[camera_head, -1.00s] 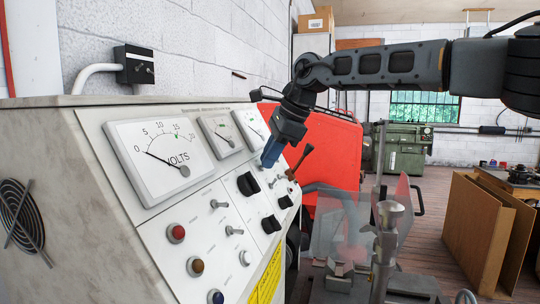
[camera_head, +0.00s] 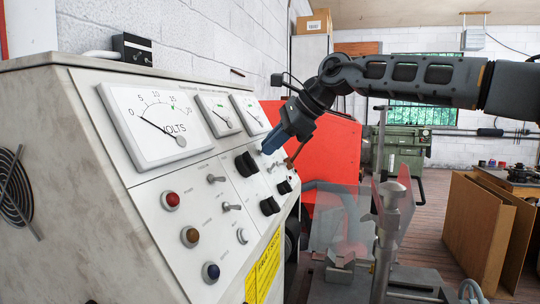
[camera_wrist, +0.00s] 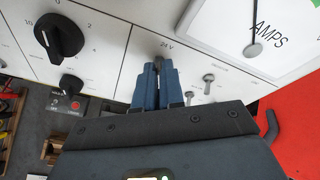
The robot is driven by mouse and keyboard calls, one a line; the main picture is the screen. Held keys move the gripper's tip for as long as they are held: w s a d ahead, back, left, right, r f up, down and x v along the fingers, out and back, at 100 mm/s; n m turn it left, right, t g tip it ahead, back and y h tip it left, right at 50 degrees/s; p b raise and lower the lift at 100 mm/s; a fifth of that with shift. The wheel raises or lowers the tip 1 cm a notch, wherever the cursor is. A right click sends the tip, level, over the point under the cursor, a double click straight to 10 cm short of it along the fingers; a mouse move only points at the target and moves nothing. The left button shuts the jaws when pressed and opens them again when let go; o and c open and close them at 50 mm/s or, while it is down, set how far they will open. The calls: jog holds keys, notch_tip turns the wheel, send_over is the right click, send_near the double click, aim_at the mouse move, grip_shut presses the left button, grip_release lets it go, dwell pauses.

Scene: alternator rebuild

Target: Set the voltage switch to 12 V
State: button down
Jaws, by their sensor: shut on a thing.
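The test bench panel (camera_head: 150,177) slopes across the left of the head view. My gripper (camera_head: 272,143), with blue fingers, reaches its far section below the small meters. In the wrist view my gripper (camera_wrist: 158,68) has its fingertips close together at the panel, just under the printed "24 V" label (camera_wrist: 166,44). The jaws are shut on the voltage switch there. The fingers hide nearly all of its lever, so I cannot tell which way it points.
Two small toggles (camera_wrist: 208,83) stand right of the fingers in the wrist view. A black rotary knob (camera_wrist: 60,37) is on the left, and the AMPS meter (camera_wrist: 262,30) is at upper right. A red machine (camera_head: 325,150) stands behind the panel.

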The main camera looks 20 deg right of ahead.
jog(key=y+b, duration=0.1)
jog(key=b, duration=0.1)
jog(key=f+t+y+b, duration=0.1)
jog(key=b, duration=0.1)
jog(key=t+y+b, duration=0.1)
jog(key=b, duration=0.1)
jog(key=shift+s+d+f, duration=0.2)
jog(key=shift+d+f, duration=0.1)
jog(key=shift+f, duration=0.1)
jog(key=shift+t+y+b, duration=0.7)
jog(key=shift+y+b, duration=0.1)
jog(key=shift+b, duration=0.4)
jog(key=shift+s, duration=0.1)
jog(key=c, duration=1.5)
grip_release()
jog(key=shift+d, duration=0.1)
jog(key=shift+b+v, duration=0.65)
jog(key=shift+v, duration=3.2)
jog(key=shift+r, duration=0.1)
